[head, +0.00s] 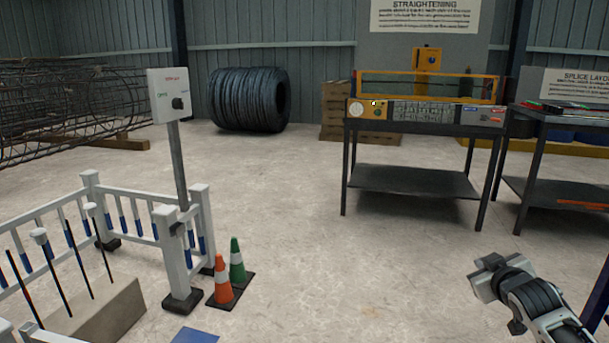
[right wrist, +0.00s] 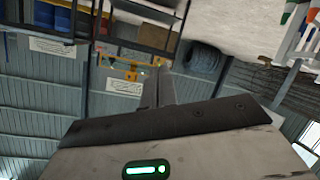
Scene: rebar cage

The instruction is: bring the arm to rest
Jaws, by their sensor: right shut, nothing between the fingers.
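My right gripper (head: 487,277) is at the lower right of the head view, in the air over the concrete floor and apart from everything around it. In the right wrist view its fingers (right wrist: 160,88) are together with nothing between them. That view is upside down, with the floor at the top and the wall below. My left gripper is in neither view.
A straightening bench (head: 415,184) stands ahead, with another table (head: 560,118) at the right edge. White railings (head: 180,255), two cones (head: 223,285) and a control post (head: 178,165) stand at left. A wire coil (head: 248,98) lies behind. The middle floor is clear.

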